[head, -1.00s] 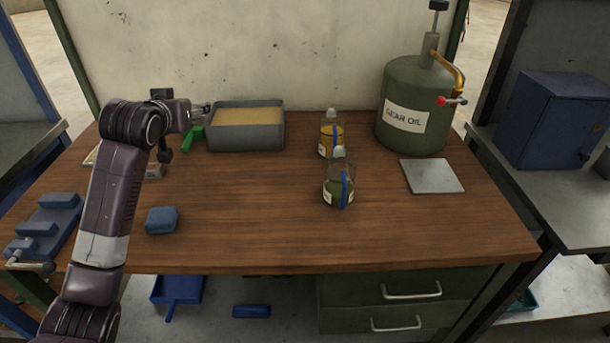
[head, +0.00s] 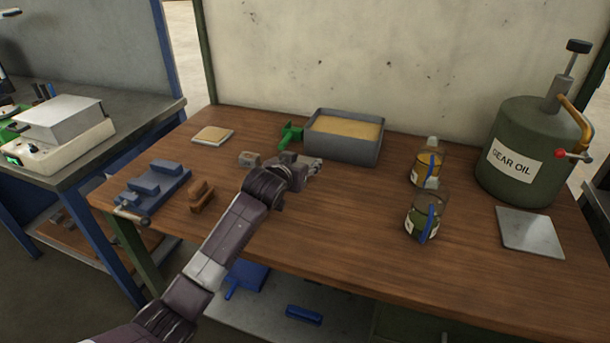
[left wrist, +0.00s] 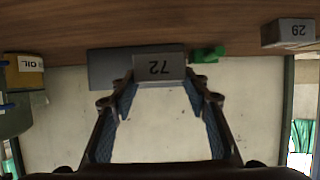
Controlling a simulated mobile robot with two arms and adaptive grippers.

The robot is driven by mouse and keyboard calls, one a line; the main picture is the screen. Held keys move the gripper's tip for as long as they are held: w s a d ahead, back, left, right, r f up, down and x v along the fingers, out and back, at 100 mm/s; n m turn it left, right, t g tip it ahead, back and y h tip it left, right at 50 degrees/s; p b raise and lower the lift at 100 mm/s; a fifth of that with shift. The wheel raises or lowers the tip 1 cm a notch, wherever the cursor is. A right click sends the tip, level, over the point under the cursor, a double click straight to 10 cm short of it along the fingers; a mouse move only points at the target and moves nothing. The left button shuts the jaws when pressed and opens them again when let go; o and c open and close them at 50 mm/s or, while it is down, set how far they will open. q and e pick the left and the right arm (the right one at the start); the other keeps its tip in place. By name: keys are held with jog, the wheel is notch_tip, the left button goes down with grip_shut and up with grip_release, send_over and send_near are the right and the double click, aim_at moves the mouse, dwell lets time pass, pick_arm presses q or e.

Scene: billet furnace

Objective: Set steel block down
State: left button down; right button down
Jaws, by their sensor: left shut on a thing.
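My left gripper (head: 312,168) is shut on a grey steel block marked 72, held between its fingertips in the left wrist view (left wrist: 158,70). In the head view the held block is small and hard to tell from the fingers. The gripper is over the table (head: 330,230), in front of the grey bin's left part; I cannot tell its exact height. My right gripper is not in view.
A grey bin (head: 340,150) with tan filling and a green object (head: 290,135) stand behind. A blue vise-like fixture (head: 155,187) and a brown object (head: 201,196) are left. Two bottles (head: 422,222) (head: 427,167), a gear oil can (head: 515,160) and a plate (head: 530,232) are right.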

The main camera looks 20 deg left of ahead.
pick_arm(q)
jog(key=shift+f, duration=2.1)
jog(key=c, duration=1.5)
grip_release()
jog(key=shift+f, duration=0.3)
jog(key=o, duration=0.4)
jog(key=shift+r, duration=0.1)
jog(key=shift+s+r, duration=0.1)
jog(key=v, duration=1.2)
